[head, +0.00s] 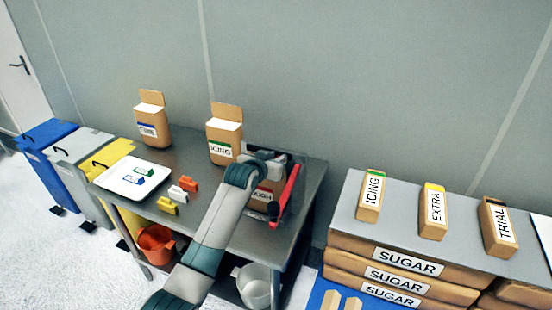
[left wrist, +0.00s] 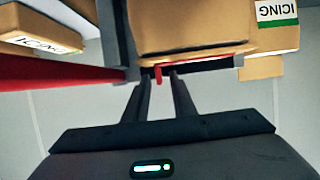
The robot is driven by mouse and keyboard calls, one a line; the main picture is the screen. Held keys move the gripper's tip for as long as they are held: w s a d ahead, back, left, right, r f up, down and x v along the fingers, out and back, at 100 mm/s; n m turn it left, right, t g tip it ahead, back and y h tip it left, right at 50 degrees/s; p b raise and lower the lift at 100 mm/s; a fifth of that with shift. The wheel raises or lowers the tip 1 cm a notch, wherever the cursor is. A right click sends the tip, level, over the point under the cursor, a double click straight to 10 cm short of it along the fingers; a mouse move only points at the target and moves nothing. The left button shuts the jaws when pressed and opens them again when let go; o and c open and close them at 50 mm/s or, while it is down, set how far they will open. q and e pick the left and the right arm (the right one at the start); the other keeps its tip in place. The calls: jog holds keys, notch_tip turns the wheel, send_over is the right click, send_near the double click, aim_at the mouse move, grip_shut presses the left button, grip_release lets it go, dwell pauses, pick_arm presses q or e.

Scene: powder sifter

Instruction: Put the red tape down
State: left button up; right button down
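My right gripper is not in view.
A long red bar (head: 287,190) stands right beside the gripper. Yellow (head: 167,206), white (head: 177,194) and orange (head: 189,184) small pieces lie on the table (head: 185,160), near a white tray (head: 105,181). An ICING bag (head: 224,130) stands behind. A sugar-sack stack (head: 350,247) is to the right.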

pick_arm(q)
jog(key=shift+r, duration=0.2)
jog(key=shift+s+a+r, duration=0.15)
jog(key=shift+s+a, duration=0.1)
jog(key=shift+s, duration=0.35)
jog(key=b+v, duration=0.2)
jog(key=v, duration=0.8)
jog(key=shift+s+r, duration=0.25)
